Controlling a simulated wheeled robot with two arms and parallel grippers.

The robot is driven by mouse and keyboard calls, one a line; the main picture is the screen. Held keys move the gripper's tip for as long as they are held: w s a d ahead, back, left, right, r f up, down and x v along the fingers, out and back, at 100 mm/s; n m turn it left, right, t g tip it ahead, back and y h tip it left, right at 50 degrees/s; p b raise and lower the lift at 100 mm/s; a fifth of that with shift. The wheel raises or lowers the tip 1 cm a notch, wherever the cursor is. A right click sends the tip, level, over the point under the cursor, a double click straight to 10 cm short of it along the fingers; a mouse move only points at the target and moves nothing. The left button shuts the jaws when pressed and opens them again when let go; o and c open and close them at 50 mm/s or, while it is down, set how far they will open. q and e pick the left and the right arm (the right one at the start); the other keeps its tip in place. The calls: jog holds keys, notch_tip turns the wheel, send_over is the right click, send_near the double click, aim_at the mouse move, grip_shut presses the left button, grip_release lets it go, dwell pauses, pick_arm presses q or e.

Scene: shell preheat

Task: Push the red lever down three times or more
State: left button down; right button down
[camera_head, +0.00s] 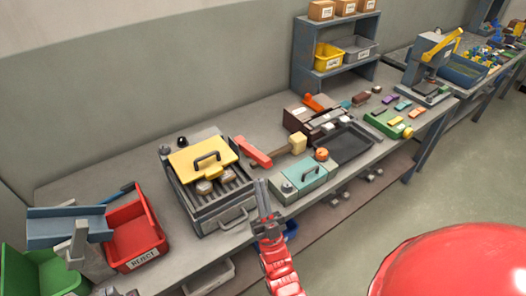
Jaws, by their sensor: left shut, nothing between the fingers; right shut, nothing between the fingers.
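A red lever (253,152) slopes down to the right between the grill box with the yellow lid (203,155) and a mallet-like tool (298,143). My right gripper (260,183) has its dark fingers together and empty. Its tips show just below the lever's lower right end, over the bench between the grill box and the teal-lidded box (304,174). I cannot tell whether they touch the lever. The lever's pivot is not clearly visible. My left gripper is not in view.
The red reject bin (132,238) and a blue-grey chute (62,228) stand left of the grill box. A brown machine (305,117) and a dark tray (345,147) are to the right. A shelf (303,62) stands behind. Bare bench (110,172) shows along the wall.

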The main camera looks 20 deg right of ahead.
jog(key=w+d+m+g+h+p, duration=0.15)
jog(key=w+g+p, duration=0.25)
jog(key=w, duration=0.8)
jog(key=w+d+m+g+h+p, duration=0.1)
jog(key=w+d+m+g+p, duration=0.25)
jog(key=w, duration=0.95)
jog(key=w+d+f+g+y, duration=0.2)
jog(key=w+f+g, duration=0.5)
jog(key=w+g, duration=0.3)
jog(key=g+y+p, duration=0.1)
jog(key=g+y, duration=0.1)
jog(key=g, duration=1.2)
send_near(265, 157)
jog(key=shift+s+a+r, duration=0.1)
jog(key=shift+a+r, duration=0.1)
jog(key=shift+r, duration=0.15)
jog(key=shift+s+a+f+p, duration=0.1)
jog(key=shift+f+p, duration=0.15)
jog(key=shift+f, duration=1.5)
jog(key=shift+s+a+f+p, duration=0.1)
jog(key=shift+f+p, duration=0.15)
jog(key=shift+f, duration=1.45)
